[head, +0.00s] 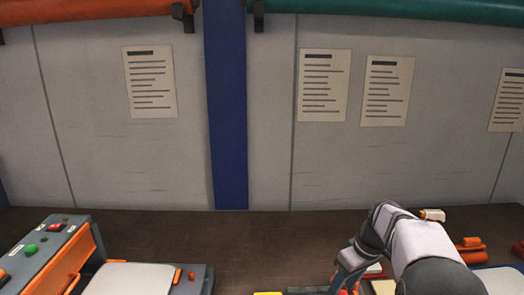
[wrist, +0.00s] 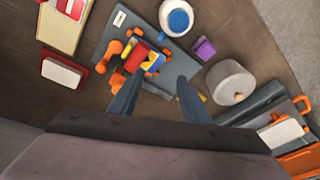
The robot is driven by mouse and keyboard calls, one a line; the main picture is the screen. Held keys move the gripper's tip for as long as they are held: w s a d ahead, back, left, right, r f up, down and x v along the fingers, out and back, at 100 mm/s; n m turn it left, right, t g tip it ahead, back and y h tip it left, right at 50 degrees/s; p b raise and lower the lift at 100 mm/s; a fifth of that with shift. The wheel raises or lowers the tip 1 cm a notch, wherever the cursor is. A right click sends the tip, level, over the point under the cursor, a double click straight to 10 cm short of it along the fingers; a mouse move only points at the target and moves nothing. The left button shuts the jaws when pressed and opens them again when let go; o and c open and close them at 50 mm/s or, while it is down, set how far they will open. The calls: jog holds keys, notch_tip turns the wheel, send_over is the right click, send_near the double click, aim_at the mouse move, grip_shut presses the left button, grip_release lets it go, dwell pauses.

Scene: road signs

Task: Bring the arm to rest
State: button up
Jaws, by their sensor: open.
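My gripper (wrist: 158,98) shows in the wrist view with its two dark fingers spread apart and nothing between them. It is above a grey plate (wrist: 184,68) that carries orange clamp parts and a small red, blue and yellow piece (wrist: 147,60). I cannot tell how high the fingertips are over it. In the head view my arm reaches down at the lower right, and the fingertips are cut off or hidden at the bottom edge.
Around the plate are a round white container with blue inside (wrist: 177,18), a purple block (wrist: 204,48), a grey cylinder (wrist: 229,82) and a red-and-white block (wrist: 64,72). A grey machine with buttons (head: 48,250) stands at the left. Bare brown table (head: 240,245) lies in the middle.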

jog(key=s+a+f+m, duration=0.2)
jog(key=s, duration=0.6)
jog(key=s+a+f+m+g+h, duration=0.1)
jog(key=s+a+f, duration=0.1)
jog(key=s, duration=0.7)
jog(key=s+a+f+m+h, duration=0.1)
jog(key=s+a+f+m, duration=0.1)
jog(key=s, duration=0.6)
notch_tip(320, 180, down, 2)
jog(key=shift+s+a+f+m+g, duration=0.1)
jog(key=shift+s+a+m+g, duration=0.1)
jog(key=shift+a+m+g, duration=0.3)
